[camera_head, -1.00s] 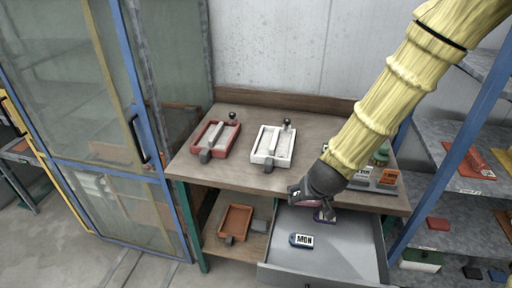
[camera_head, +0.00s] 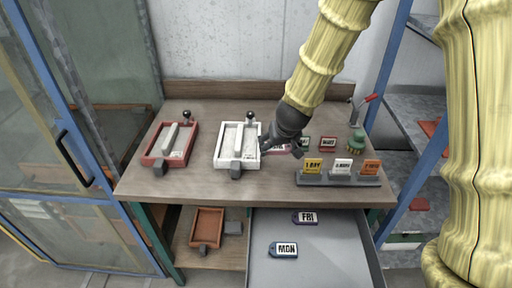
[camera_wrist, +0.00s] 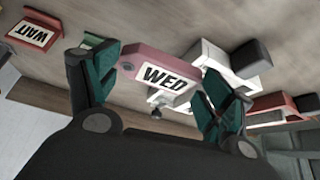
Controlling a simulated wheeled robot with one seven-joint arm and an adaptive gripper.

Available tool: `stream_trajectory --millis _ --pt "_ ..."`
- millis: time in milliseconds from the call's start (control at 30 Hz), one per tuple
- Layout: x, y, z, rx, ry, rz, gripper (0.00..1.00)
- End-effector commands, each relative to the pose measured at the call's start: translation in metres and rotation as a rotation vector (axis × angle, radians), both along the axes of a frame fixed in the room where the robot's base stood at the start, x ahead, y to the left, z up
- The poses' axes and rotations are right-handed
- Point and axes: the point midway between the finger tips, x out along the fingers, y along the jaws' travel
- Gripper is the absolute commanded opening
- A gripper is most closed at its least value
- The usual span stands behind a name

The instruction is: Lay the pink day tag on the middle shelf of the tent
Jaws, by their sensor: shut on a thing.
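The pink day tag (camera_wrist: 158,73), marked WED, is held between the two fingers of my gripper (camera_wrist: 163,66) in the wrist view. In the head view my gripper (camera_head: 283,149) is above the workbench, just right of the white tray, and the pink tag there is mostly hidden. The tent appears to be the clear-panelled enclosure with a blue-framed door (camera_head: 30,130) at the far left. Its door looks closed, and its middle shelf cannot be made out clearly.
On the bench (camera_head: 200,190) are a red tray (camera_head: 150,157), a white tray (camera_head: 224,160), a card stand (camera_head: 340,180) and a WAIT card (camera_head: 327,143). The open drawer (camera_head: 330,255) holds FRI (camera_head: 305,217) and MON (camera_head: 283,250) tags. A shelf rack stands right.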

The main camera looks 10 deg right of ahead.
Motion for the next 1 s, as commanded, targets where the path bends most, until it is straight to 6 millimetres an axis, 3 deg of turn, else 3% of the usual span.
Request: stream_trajectory --millis 100,267,600,833,1000 --pt "0.021 -0.015 0.009 0.000 -0.009 -0.014 0.62" --pt "0.030 -0.024 0.011 0.006 -0.009 -0.022 0.62" --pt "0.029 -0.026 -0.031 0.007 -0.008 -0.026 0.62" --pt "0.029 -0.026 -0.043 0.006 -0.010 -0.026 0.62" --pt "0.029 -0.026 -0.062 0.007 -0.007 -0.026 0.62"
